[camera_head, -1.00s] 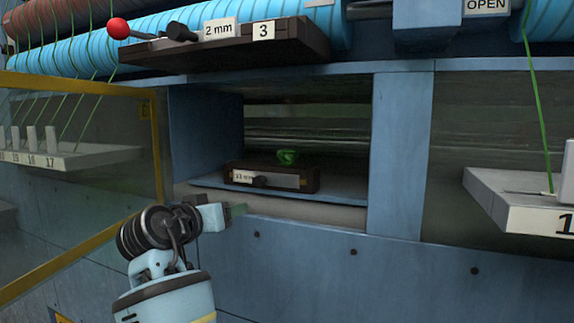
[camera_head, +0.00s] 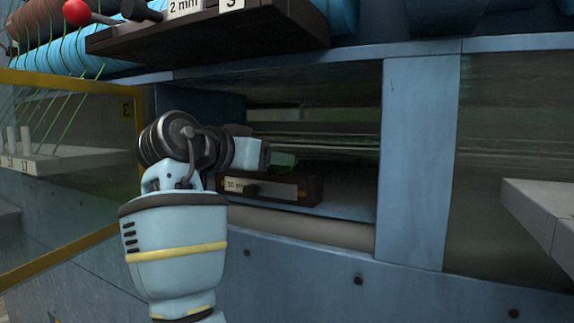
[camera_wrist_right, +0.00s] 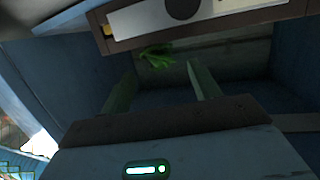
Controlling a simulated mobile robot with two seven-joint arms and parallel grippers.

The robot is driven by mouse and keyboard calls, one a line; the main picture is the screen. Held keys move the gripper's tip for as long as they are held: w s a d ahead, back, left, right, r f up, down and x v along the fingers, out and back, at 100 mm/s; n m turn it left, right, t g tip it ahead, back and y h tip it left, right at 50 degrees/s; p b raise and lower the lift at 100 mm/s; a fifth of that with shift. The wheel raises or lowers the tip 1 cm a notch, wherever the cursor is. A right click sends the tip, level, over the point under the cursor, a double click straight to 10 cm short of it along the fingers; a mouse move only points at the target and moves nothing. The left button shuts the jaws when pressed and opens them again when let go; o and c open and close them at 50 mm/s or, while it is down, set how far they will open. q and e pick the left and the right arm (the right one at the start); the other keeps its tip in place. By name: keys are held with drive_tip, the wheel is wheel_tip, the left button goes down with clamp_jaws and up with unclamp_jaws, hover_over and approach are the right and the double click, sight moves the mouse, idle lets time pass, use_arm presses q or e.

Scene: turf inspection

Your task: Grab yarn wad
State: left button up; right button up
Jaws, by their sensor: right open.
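The green yarn wad (camera_wrist_right: 157,54) shows in the right wrist view just beyond and between the two fingertips. My right gripper (camera_wrist_right: 160,80) is open, its fingers spread to either side with nothing held between them. The green patch there is mostly hidden by the gripper, so I cannot tell wad from fingers. My left gripper is not in view.
The recess is bounded by a blue post (camera_head: 415,160) at right and a ledge above carrying a brown block (camera_head: 205,30) with a red-knobbed lever (camera_head: 77,12). A yellow-framed panel (camera_head: 128,150) stands at left. A grey shelf (camera_head: 540,205) juts out at right.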

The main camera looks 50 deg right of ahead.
drive_tip(key=shift+f+p+x, duration=0.15)
drive_tip(key=shift+p+x, duration=0.05)
drive_tip(key=shift+x, duration=1.75)
drive_tip(key=shift+f+p+x, duration=0.1)
drive_tip(key=shift+p+x, duration=0.05)
drive_tip(key=shift+x, duration=1.85)
drive_tip(key=shift+a, duration=0.1)
drive_tip(key=c, duration=1)
drive_tip(key=shift+r, duration=0.5)
drive_tip(key=shift+c, duration=0.2)
wheel_tip(320, 180, up, 2)
drive_tip(key=shift+r, duration=0.2)
drive_tip(key=w+f+v, duration=0.1)
drive_tip(key=v, duration=1.5)
drive_tip(key=shift+a+f+b, duration=0.2)
drive_tip(key=shift+b, duration=0.25)
